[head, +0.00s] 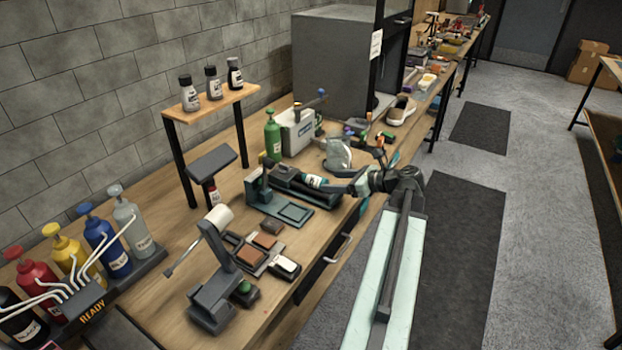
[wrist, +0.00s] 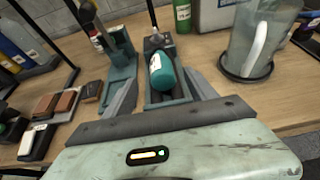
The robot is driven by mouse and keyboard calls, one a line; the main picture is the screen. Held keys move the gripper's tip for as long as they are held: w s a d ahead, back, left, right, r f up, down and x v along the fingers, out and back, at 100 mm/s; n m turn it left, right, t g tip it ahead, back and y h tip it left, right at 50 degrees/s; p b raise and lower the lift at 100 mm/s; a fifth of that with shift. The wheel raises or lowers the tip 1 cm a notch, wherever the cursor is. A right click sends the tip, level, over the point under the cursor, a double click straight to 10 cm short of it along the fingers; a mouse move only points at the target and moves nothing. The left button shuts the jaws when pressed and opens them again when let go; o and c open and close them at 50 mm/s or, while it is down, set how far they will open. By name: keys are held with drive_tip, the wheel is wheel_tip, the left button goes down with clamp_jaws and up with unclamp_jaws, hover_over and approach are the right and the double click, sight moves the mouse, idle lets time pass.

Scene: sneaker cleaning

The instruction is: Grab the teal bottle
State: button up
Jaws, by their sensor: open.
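The teal bottle (wrist: 162,72) shows in the wrist view, with a small white label on its side. It appears to lie in or over a dark teal stand with a narrow channel. My gripper (wrist: 162,88) is open, with one finger to the left of the bottle and one to the right. Gaps show between the bottle and both fingers, so it is not gripped. In the head view my gripper (head: 335,187) reaches left over the bench's front edge to this stand. There the bottle (head: 313,181) is partly hidden by the gripper and stand.
A clear pitcher (wrist: 258,40) stands close on the right in the wrist view, and a green bottle (wrist: 182,14) behind. Brushes and blocks (wrist: 50,103) lie left. In the head view, a lamp-like tool (head: 213,270) and colored pump bottles (head: 95,240) stand nearer.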

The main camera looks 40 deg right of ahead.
sight(323, 179)
drive_tip(key=b+x, duration=0.2)
drive_tip(key=x, duration=0.5)
drive_tip(key=shift+w, duration=0.3)
drive_tip(key=shift+r, duration=0.1)
clamp_jaws()
drive_tip(key=shift+r, duration=0.1)
